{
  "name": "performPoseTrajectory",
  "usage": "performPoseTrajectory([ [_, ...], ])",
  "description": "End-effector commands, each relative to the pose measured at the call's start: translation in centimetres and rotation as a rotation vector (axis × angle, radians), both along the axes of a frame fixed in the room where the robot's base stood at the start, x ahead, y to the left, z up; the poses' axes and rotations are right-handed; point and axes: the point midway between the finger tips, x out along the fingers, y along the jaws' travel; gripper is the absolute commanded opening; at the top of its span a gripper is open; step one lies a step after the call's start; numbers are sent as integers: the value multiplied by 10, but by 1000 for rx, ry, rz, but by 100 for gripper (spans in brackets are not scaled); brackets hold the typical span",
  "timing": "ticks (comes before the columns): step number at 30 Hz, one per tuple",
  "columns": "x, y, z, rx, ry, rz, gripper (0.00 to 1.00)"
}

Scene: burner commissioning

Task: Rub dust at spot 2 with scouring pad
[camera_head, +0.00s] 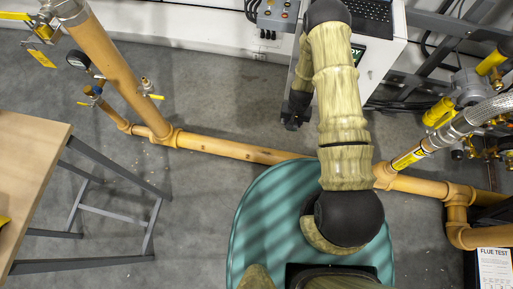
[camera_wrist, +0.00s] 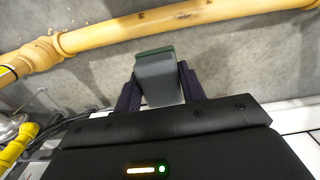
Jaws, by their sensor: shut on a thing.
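My gripper (camera_wrist: 160,88) is shut on the scouring pad (camera_wrist: 158,72), a grey block with a dark green far edge. In the wrist view the pad points toward the yellow pipe (camera_wrist: 190,20), with grey floor showing between them. In the head view my gripper (camera_head: 293,118) hangs below the arm, above the pipe (camera_head: 225,148), and the pad cannot be made out. Small dark marks show on the pipe; which of them is spot 2 cannot be told.
A wooden-topped table (camera_head: 30,175) stands at the left. A pressure gauge (camera_head: 78,60) and valves sit on the upper-left pipework. A white cabinet with a laptop (camera_head: 365,12) is at the back. A braided hose (camera_head: 470,118) and a flue test box (camera_head: 494,268) are at the right.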

Motion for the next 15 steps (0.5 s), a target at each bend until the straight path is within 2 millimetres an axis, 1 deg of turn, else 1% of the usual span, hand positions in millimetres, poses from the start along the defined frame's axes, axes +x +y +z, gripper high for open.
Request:
performPoseTrajectory([
  [1,2,5,-22,0,-1,-5,15],
  [15,12,44,-115,0,-1,-86,15],
])
